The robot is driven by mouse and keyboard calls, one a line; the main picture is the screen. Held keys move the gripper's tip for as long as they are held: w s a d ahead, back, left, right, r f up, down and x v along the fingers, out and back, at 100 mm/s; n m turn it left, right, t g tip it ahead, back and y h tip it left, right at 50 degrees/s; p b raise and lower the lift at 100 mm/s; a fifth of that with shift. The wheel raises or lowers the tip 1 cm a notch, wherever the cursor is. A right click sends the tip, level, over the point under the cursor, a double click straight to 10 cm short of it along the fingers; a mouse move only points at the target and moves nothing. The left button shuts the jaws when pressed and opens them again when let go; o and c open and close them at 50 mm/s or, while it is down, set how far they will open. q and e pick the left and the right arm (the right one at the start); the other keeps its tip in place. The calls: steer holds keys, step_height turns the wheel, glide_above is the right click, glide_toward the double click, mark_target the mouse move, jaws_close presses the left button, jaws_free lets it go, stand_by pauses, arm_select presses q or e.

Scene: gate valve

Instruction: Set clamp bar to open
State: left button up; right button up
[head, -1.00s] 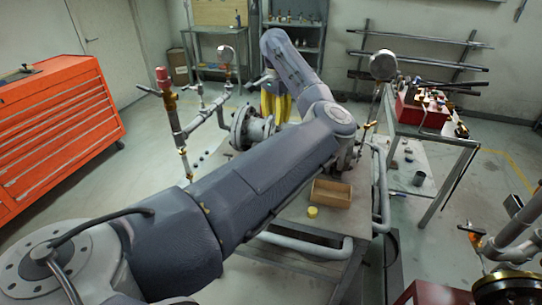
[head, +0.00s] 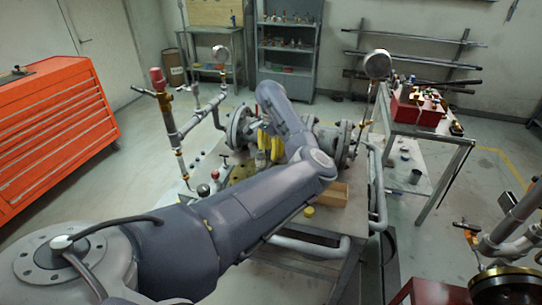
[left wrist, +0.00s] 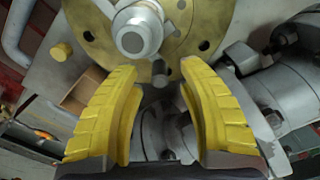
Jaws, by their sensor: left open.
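My left gripper (left wrist: 160,88) is open, its two yellow fingers spread wide in the left wrist view. A brass-coloured disc (left wrist: 186,42) with a grey round hub (left wrist: 136,34) lies just beyond the fingertips. A short dark peg (left wrist: 160,72) at its lower edge shows between the fingertips; I cannot tell whether it is part of the clamp bar. Nothing is seen gripped. In the head view the yellow fingers (head: 266,142) show behind my forearm, by the flanged grey pipework (head: 240,127) on the bench. My arm hides part of the bench. My right gripper is not in view.
A wooden box (head: 333,194) and a yellow cap (head: 309,211) sit on the bench near my arm. Upright pipes with a gauge (head: 377,64) rise at its sides. A red-knobbed fitting (head: 224,161) stands left. A red drawer cabinet (head: 55,130) is far left.

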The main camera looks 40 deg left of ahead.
arm_select(q)
steer(key=shift+f, duration=1)
jaws_close()
